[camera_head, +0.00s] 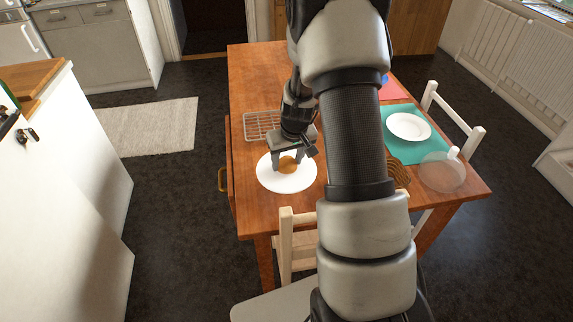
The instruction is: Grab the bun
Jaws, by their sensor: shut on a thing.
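The bun (288,166) is small, round and golden brown. It is over the white plate (268,182) near the left edge of the wooden table. My gripper (289,163) points down over the plate, with its fingers shut on the bun. I cannot tell whether the bun still touches the plate. The upper part of the bun is partly hidden by the gripper.
A wire rack (260,125) lies behind the plate. On the right are a teal mat (392,149) with a white plate (409,126), and a clear dome (442,174). A brown woven thing (398,174) is partly behind my arm. Chairs (457,110) flank the wooden table (262,75).

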